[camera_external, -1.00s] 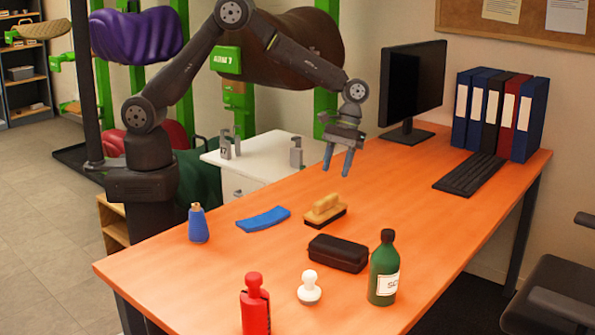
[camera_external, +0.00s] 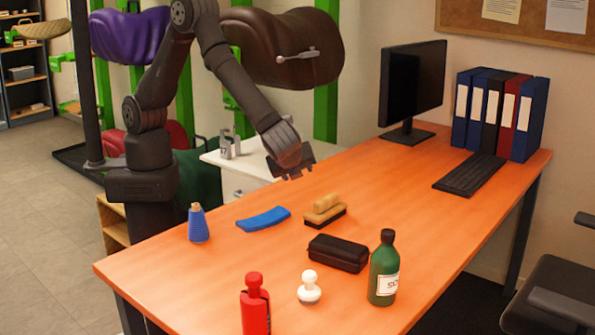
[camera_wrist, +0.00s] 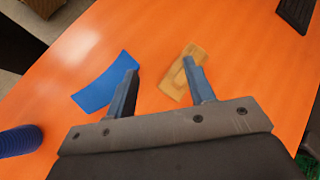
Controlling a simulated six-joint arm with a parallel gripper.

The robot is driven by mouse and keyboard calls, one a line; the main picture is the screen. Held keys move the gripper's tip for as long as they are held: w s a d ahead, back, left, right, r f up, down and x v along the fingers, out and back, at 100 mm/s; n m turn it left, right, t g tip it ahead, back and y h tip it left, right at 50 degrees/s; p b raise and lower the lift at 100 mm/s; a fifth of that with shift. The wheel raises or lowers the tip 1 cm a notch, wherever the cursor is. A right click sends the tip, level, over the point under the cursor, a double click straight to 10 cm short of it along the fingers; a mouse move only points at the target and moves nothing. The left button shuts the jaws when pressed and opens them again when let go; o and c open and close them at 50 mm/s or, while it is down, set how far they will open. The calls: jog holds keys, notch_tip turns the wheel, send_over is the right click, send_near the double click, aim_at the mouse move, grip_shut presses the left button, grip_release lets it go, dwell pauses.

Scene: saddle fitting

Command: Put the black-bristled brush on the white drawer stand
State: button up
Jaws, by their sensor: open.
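The black-bristled brush (camera_external: 325,210) has a tan wooden body and handle with dark bristles beneath, and lies on the orange desk. In the wrist view its wooden top (camera_wrist: 182,74) shows just beyond my right finger. The white drawer stand (camera_external: 243,160) is behind the desk at the left, partly hidden by my arm. My gripper (camera_external: 290,172) hangs above the desk's back edge, behind and left of the brush, apart from it. In the wrist view my gripper (camera_wrist: 160,88) is open, with nothing between its fingers.
A blue curved piece (camera_external: 264,219) lies left of the brush, a blue cone spool (camera_external: 198,224) farther left. A black case (camera_external: 338,253), green bottle (camera_external: 384,270), white knob-like object (camera_external: 309,288) and red bottle (camera_external: 255,305) stand nearer. A grey bracket (camera_external: 229,145) is on the stand.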

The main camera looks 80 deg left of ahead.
jog(key=s+d+r+m+t, duration=0.3)
jog(key=d+m+t, duration=0.45)
jog(key=m, duration=0.35)
send_near(325, 199)
jog(key=shift+g, duration=0.35)
jog(key=x, duration=0.5)
jog(key=shift+w, duration=0.4)
jog(key=x, duration=0.5)
jog(key=shift+a, duration=0.3)
jog(key=shift+r, duration=0.1)
grip_shut()
